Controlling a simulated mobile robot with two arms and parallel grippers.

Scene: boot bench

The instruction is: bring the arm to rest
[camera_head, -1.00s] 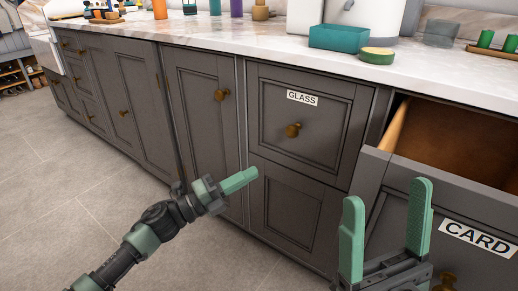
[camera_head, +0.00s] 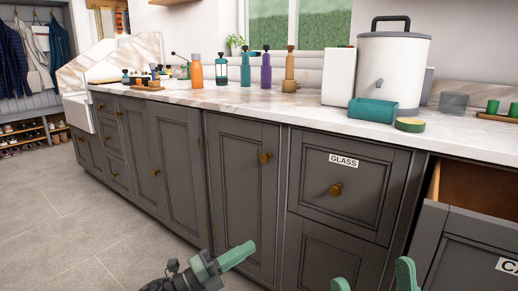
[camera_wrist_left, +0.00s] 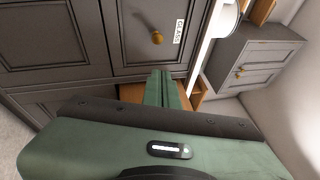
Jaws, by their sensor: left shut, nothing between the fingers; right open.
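My left gripper (camera_head: 238,255) is low in the head view, in front of the grey cabinet doors, with its green fingers together and nothing held. In the left wrist view its shut fingers (camera_wrist_left: 162,88) point toward the GLASS drawer front. My right gripper (camera_head: 374,280) shows only as two green fingertips at the bottom edge of the head view, apart and with nothing between them. The rest of the right gripper is out of frame.
The GLASS drawer (camera_head: 344,190) is shut. The CARD drawer (camera_head: 447,232) at the right stands open. The floor (camera_head: 60,225) at left is clear.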

